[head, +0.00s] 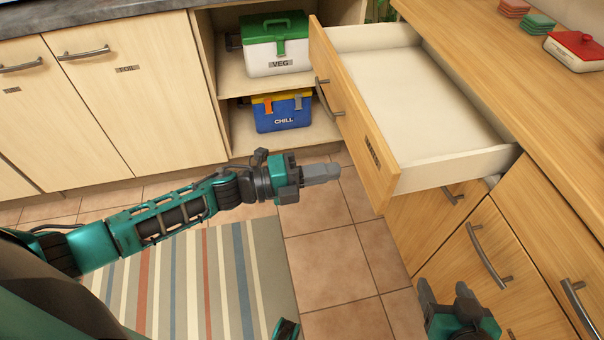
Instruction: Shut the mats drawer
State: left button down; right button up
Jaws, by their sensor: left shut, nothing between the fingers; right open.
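The mats drawer (440,90) is pulled far out from the wooden counter at the right and looks empty inside. Its front panel faces left, with a dark bar handle (328,97) and a label (373,151) too slanted to read. My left gripper (338,171) is shut and empty, held to the left of the drawer front and apart from it. My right gripper (443,296) is open at the bottom right, in front of the lower cabinet fronts and below the drawer, with nothing seen between its fingers.
Open shelves at the back hold a green and white VEG box (276,45) and a blue CHILL box (283,110). The worktop (500,70) carries several coasters (538,24) and a red dish (577,50). A striped rug (200,285) lies on the tiles. Cabinet handles (489,255) jut out below.

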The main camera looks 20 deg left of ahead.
aim_at(370, 165)
pick_arm(q)
jog(key=x, duration=0.5)
jog(key=shift+w+d, duration=0.2)
jog(key=shift+d, duration=0.15)
jog(key=shift+w+d, duration=0.1)
